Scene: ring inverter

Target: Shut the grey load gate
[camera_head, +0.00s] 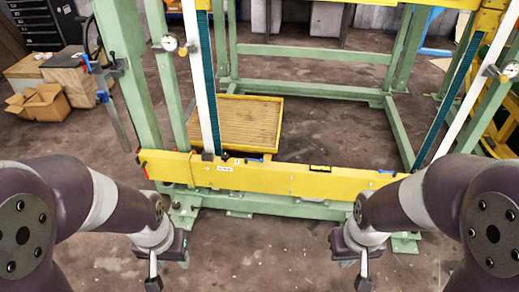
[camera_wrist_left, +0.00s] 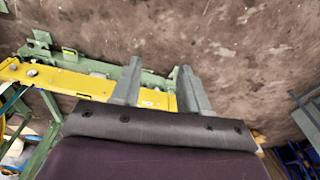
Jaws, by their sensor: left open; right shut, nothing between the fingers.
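I cannot pick out a grey load gate with certainty. A narrow grey bar (camera_head: 117,118) hangs aslant beside the green left post of the machine frame, with a blue part by it. A yellow beam (camera_head: 285,178) crosses the front of the frame, and shows in the left wrist view (camera_wrist_left: 85,82). My left gripper (camera_head: 153,284) is low in front of the frame; its two grey fingers stand apart and empty in the left wrist view (camera_wrist_left: 157,75). My right gripper (camera_head: 365,284) is low in front at the right, shut and empty. Neither visibly touches the frame.
The green frame (camera_head: 128,60) stands ahead, with white uprights and small gauges. A yellow-rimmed tray (camera_head: 279,118) lies behind the beam. Cardboard boxes (camera_head: 40,103) and a dark drawer cabinet (camera_head: 45,25) stand at the left. The floor between my arms is clear.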

